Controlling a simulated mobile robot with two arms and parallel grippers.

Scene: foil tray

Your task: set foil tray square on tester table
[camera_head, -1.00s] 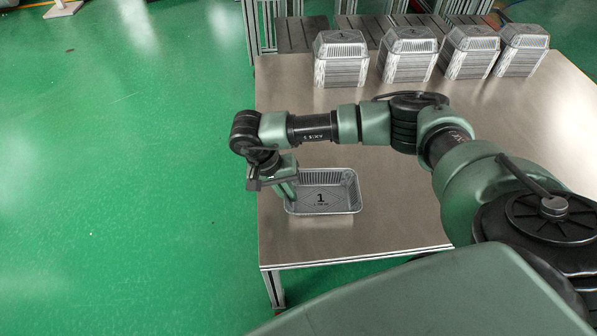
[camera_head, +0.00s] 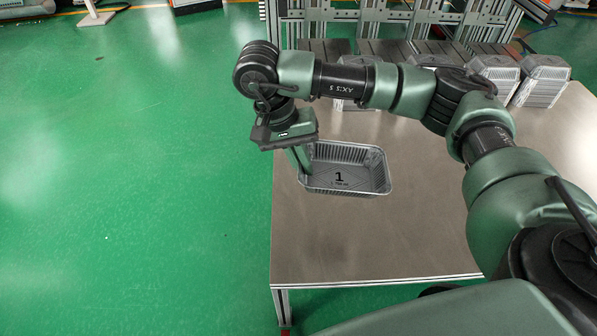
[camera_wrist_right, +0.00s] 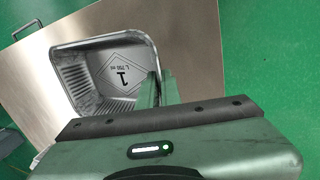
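The foil tray (camera_head: 378,180) is a silver rectangular tray with ribbed walls and a mark "1" inside on its bottom. My right gripper (camera_head: 303,160) is at its left wall in the head view, fingers pointing down. In the right wrist view the foil tray (camera_wrist_right: 88,78) sits at the fingers (camera_wrist_right: 157,88), with its wall pinched between them. The tray appears held above the bare metal table (camera_head: 400,240), near its left edge; the exact gap is hard to judge. My left gripper is not in view.
Stacks of foil trays (camera_head: 541,80) stand along the table's back, some partly hidden by my right arm. A metal frame (camera_head: 345,22) is behind. The table's front and middle are clear. Green floor (camera_head: 130,190) lies left of the table.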

